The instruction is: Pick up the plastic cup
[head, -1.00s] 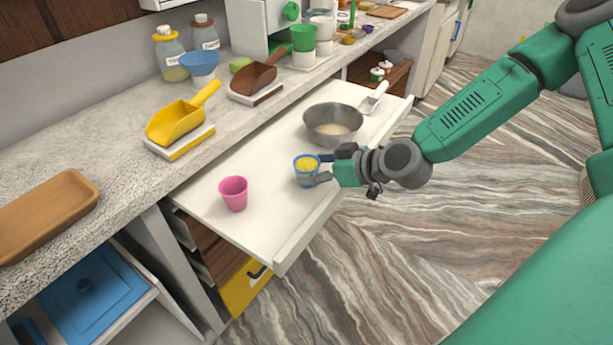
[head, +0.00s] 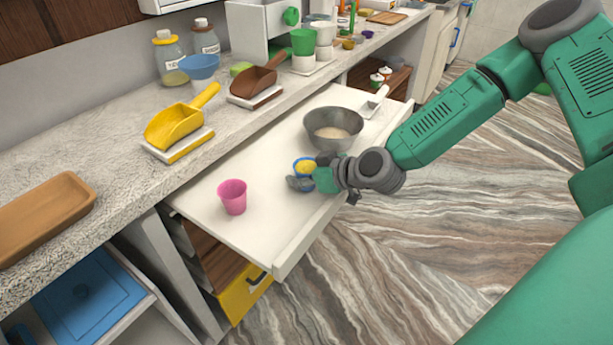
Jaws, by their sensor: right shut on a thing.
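A small blue-rimmed cup (head: 305,160) with yellow contents is at the middle of the white pull-out shelf (head: 262,158). My right gripper (head: 303,180) is shut on this cup, with its fingers across the cup's near side. They hide most of the cup's lower part, so I cannot tell whether it touches the shelf. A pink plastic cup (head: 232,198) stands upright and empty-looking on the shelf, left of the gripper and apart from it. My left gripper is not in view.
A grey metal bowl (head: 333,129) stands just behind the held cup. A white scoop (head: 375,101) lies beyond it. The counter carries a yellow scoop (head: 178,125), a brown scoop (head: 258,77) and a tan tray (head: 42,215). The shelf around the pink cup is clear.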

